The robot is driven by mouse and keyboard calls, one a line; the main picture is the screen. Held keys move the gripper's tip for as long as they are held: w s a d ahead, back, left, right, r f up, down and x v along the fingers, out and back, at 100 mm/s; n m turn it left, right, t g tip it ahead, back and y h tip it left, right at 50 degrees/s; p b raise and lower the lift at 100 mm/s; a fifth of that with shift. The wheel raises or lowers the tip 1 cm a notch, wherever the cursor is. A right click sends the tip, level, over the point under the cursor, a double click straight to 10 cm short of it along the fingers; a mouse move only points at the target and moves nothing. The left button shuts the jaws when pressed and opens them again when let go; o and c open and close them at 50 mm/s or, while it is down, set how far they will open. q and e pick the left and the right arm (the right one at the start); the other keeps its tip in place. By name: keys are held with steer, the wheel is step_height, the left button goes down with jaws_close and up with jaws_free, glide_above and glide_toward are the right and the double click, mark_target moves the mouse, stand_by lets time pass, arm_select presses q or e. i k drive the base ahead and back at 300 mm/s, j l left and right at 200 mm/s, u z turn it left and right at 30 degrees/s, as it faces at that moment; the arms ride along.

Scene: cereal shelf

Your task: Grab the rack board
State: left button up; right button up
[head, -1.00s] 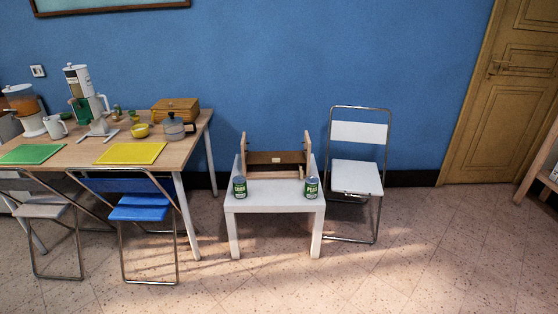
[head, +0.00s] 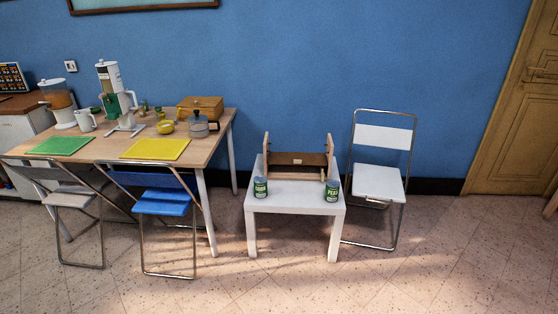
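A wooden rack (head: 297,159) with two upright side panels and a brown board between them stands on the back of a small white table (head: 295,208). A lighter wooden strip runs low along its front. I cannot tell which piece is the rack board. Neither of my grippers shows in the head view.
A white folding chair (head: 380,182) stands right of the white table. A larger wooden table (head: 110,150) with kitchen items and folding chairs, one blue (head: 163,202), stands at left. The tiled floor (head: 330,285) in front is clear. A door (head: 515,110) is at right.

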mark_target(274, 158)
steer(key=i+l+u, duration=0.2)
steer(key=u, duration=0.25)
steer(key=i+l+u, duration=0.15)
steer(key=u, duration=0.3)
steer(key=i+l+u, duration=0.15)
steer(key=l, duration=0.15)
steer(key=l+u, duration=0.1)
steer(key=l, duration=0.2)
steer(key=i+l+u, duration=0.15)
steer(key=l, duration=0.2)
steer(key=l+u, duration=0.1)
steer(key=l, duration=0.35)
steer(key=i+l+u, duration=0.1)
steer(key=l, duration=0.35)
steer(key=i+l, duration=0.1)
steer(key=l, duration=0.5)
steer(key=i+l, duration=0.1)
steer(key=l, duration=0.5)
steer(key=i+l, duration=0.15)
steer(key=l, duration=0.45)
steer(key=i+l, duration=0.1)
steer(key=l, duration=0.5)
